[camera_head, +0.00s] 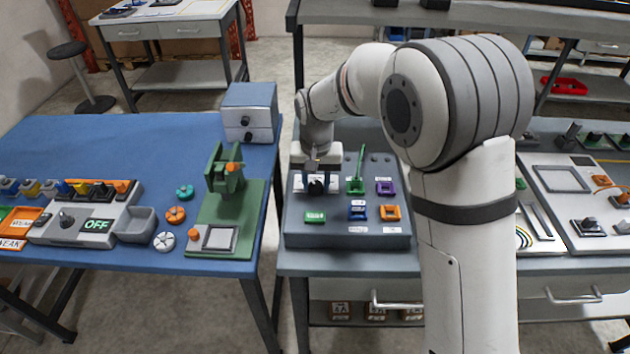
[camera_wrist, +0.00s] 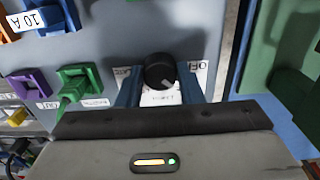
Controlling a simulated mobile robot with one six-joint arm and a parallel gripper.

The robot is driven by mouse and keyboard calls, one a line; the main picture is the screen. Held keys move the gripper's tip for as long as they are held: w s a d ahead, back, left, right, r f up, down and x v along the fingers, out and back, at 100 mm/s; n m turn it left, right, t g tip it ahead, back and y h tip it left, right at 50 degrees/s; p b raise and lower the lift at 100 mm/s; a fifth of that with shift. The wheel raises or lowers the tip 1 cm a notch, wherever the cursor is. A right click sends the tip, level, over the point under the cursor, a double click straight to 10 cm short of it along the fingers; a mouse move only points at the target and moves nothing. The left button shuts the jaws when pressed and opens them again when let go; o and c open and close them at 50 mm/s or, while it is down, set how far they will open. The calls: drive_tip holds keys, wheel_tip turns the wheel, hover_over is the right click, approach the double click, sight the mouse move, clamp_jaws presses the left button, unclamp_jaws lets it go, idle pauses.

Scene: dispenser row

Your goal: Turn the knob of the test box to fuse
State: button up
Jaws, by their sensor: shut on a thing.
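The test box (camera_head: 346,241) is a grey-blue box on the middle bench, with coloured sockets and a knob. The black knob (camera_wrist: 159,70) shows in the wrist view with a pale mark on its lower edge; it also shows in the head view (camera_head: 316,187). My gripper (camera_wrist: 160,88) has its two blue fingers on either side of the knob and is shut on it. Small white labels surround the knob. The right one (camera_wrist: 200,69) seems to read OFF; the left and lower ones are too small or partly hidden to read.
A green plug with a lever (camera_head: 356,172) stands in the box just right of my gripper in the head view. A green stand (camera_head: 228,195) and a blue-grey cabinet (camera_head: 249,112) are on the left bench.

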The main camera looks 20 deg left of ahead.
sight(316, 185)
drive_tip(key=o, duration=1)
drive_tip(key=shift+c, duration=0.2)
wheel_tip(316, 185, up, 8)
drive_tip(key=shift+f+b, duration=0.1)
drive_tip(key=shift+b, duration=0.3)
drive_tip(key=s+d+r+m+t, duration=0.1)
drive_tip(key=s+d+r, duration=0.25)
drive_tip(key=d, duration=0.65)
drive_tip(key=s+d+r+t, duration=0.15)
drive_tip(key=s+d, duration=0.25)
drive_tip(key=d, duration=0.6)
drive_tip(key=s+d+f+m, duration=0.1)
drive_tip(key=s+d+f, duration=0.1)
drive_tip(key=s+d, duration=0.8)
drive_tip(key=s, duration=0.2)
drive_tip(key=shift+s+d+f+m, duration=0.2)
drive_tip(key=shift+s+d+m, duration=0.05)
drive_tip(key=shift+s+m, duration=0.1)
